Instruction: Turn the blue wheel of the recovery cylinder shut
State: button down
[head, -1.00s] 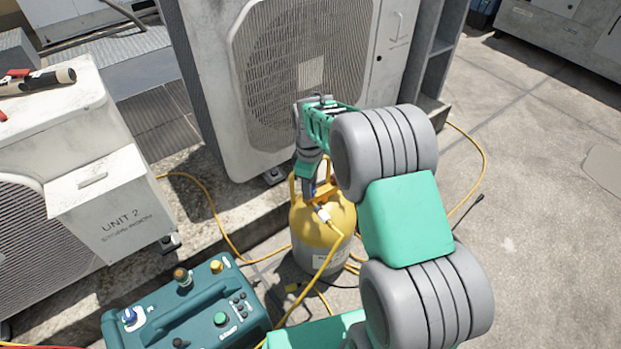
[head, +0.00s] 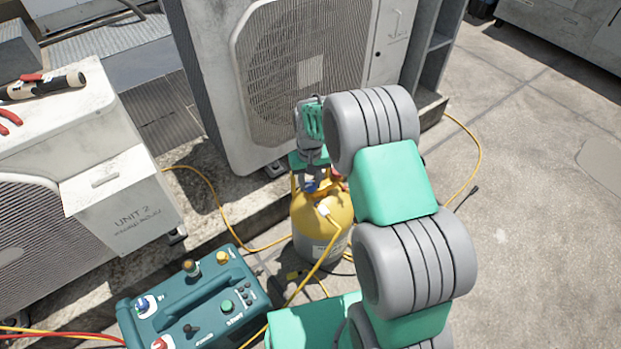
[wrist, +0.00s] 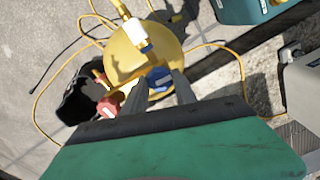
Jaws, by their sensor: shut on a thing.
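The recovery cylinder (head: 322,239) is yellow on top and grey-white below, and stands upright on the roof in front of the large condenser. Its blue wheel (head: 310,187) shows just under my gripper (head: 311,180) in the head view. In the wrist view, the blue wheel (wrist: 158,78) sits between the two fingertips (wrist: 172,82) on the cylinder's top, and my gripper is shut on it. A red wheel (wrist: 108,104) is beside it. The fingers hide part of the blue wheel.
A yellow hose (head: 312,268) runs from the cylinder's white fitting past the teal recovery machine (head: 202,305) at lower left. The condenser (head: 302,75) rises close behind. The box marked UNIT 2 (head: 125,203) is left. Open roof (head: 540,200) lies to the right.

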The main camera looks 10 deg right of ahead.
jog(key=m, duration=0.2)
jog(key=m+p, duration=0.1)
jog(key=m, duration=0.1)
jog(key=shift+w+r+m, duration=0.15)
jog(key=shift+m, duration=0.15)
jog(key=m+p, duration=0.1)
jog(key=m, duration=0.3)
jog(key=shift+m, duration=0.3)
jog(key=m+p, duration=0.1)
jog(key=m, duration=0.3)
jog(key=shift+m, duration=0.3)
jog(key=shift+m+p, duration=0.35)
jog(key=shift+m, duration=1.55)
jog(key=c, duration=1)
grip_release()
